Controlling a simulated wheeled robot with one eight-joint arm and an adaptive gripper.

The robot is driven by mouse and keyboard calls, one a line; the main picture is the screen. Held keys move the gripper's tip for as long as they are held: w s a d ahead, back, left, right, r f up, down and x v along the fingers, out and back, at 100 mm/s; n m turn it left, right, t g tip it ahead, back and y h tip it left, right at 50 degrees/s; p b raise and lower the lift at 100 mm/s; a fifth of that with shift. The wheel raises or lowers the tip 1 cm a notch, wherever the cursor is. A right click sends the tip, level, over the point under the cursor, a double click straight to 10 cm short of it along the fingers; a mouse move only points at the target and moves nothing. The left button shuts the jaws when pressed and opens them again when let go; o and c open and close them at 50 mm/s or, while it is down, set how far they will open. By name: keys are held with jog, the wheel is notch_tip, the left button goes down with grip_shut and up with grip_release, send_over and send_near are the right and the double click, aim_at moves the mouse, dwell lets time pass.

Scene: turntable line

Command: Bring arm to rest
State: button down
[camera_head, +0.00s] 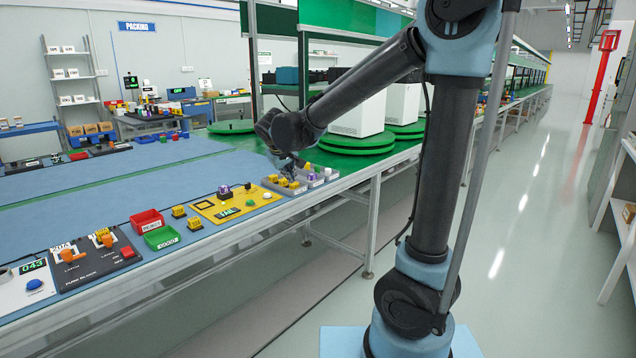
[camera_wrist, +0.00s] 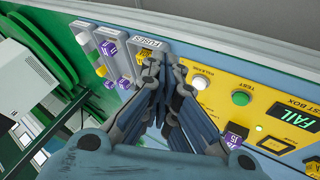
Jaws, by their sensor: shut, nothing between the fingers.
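My gripper (camera_head: 289,162) hangs at the end of my bent arm over the far end of the blue-topped bench, above the grey fuse tray (camera_head: 317,180). In the wrist view, my gripper (camera_wrist: 165,68) points toward the tray's FUSES label. Its fingers are shut with nothing held, and they hide part of the tray and of the yellow test box.
A red bin (camera_head: 147,222) and a green bin (camera_head: 161,238) stand on the bench, left of the test box (camera_head: 262,196). A dark panel with orange levers (camera_head: 92,262) is farther left. Green turntables (camera_head: 356,143) carry white cabinets behind. The floor aisle (camera_head: 530,220) at right is clear.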

jog(key=s+d+f+m+g, duration=0.1)
jog(key=s+d+m+g, duration=0.1)
jog(key=s+d, duration=0.65)
jog(key=s+d+f+m+g, duration=0.1)
jog(key=s+d+f, duration=0.15)
jog(key=d, duration=1.05)
jog(key=s+d+f+m, duration=0.1)
jog(key=s+d+f, duration=0.2)
jog(key=s, duration=0.3)
jog(key=s+d+f+m+g, duration=0.1)
jog(key=s+d+f, duration=0.2)
jog(key=s, duration=0.3)
jog(key=s+d+f+m+g+y, duration=0.1)
jog(key=s+d+f+m, duration=0.1)
jog(key=s, duration=0.5)
jog(key=shift+d+f, duration=0.75)
